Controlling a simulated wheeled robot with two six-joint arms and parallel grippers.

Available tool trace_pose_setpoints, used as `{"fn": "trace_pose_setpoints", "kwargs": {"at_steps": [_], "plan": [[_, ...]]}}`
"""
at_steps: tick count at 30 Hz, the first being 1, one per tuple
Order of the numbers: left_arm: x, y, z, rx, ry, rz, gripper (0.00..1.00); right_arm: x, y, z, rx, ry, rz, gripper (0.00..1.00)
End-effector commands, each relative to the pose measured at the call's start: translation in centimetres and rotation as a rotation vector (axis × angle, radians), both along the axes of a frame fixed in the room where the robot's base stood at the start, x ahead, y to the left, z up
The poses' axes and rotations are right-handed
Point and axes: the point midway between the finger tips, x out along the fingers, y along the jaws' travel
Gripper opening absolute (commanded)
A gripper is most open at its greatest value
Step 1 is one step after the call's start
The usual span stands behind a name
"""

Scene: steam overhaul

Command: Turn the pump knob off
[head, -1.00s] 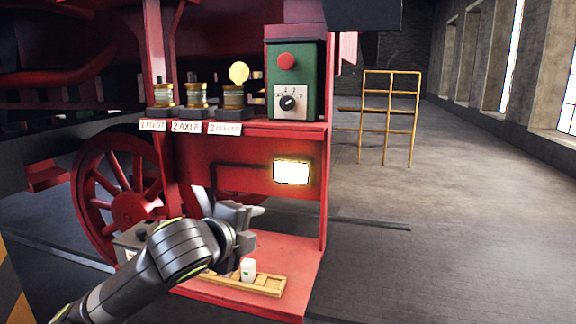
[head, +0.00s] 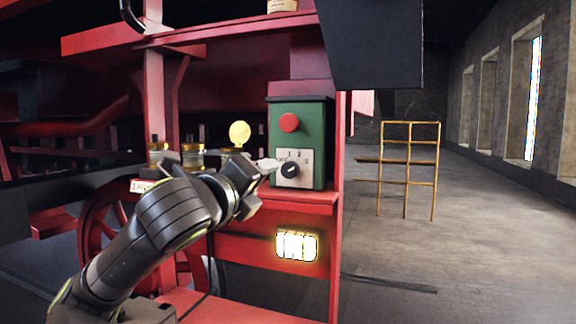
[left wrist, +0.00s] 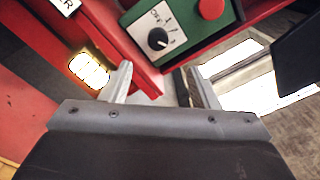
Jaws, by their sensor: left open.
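The black pump knob (head: 291,170) sits on a white dial plate marked OFF, 1 and 2, on the front of a green control box (head: 318,130). In the left wrist view the knob (left wrist: 157,39) is ahead of the fingers, its pale mark too small to read surely. My left gripper (head: 264,182) is open and empty just left of the knob, apart from it as far as I can tell. In the left wrist view its fingers (left wrist: 160,82) are spread below the dial. My right gripper is not in view.
A red button (head: 289,123) is above the dial. Brass-topped cups (head: 193,157) and a round yellow disc (head: 239,132) stand left of the box, behind my arm. A dark overhang (head: 375,45) is at upper right. A lit lamp (head: 297,246) is below the red shelf.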

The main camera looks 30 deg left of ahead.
Motion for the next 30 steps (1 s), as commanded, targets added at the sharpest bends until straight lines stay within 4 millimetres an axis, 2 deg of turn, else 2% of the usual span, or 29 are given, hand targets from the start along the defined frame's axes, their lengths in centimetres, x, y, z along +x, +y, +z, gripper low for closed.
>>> {"fn": "trace_pose_setpoints", "kwargs": {"at_steps": [3,9,12,18,21,30], "plan": [[2.0,0.3,0.0,-0.006,0.006,-0.001,0.55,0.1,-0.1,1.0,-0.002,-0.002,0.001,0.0],[5.4,0.9,0.2,-0.007,0.006,-0.001,0.55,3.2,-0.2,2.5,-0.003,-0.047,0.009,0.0],[7.3,1.3,0.2,-0.008,0.005,0.001,0.55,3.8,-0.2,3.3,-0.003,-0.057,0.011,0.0],[10.8,2.0,0.1,-0.005,0.006,0.001,0.55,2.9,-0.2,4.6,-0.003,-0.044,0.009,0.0],[11.9,2.2,0.2,-0.005,0.003,0.002,0.55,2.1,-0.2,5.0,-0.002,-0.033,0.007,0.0],[13.1,2.4,0.0,0.0,0.001,0.002,0.55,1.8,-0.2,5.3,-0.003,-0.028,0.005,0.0]]}}
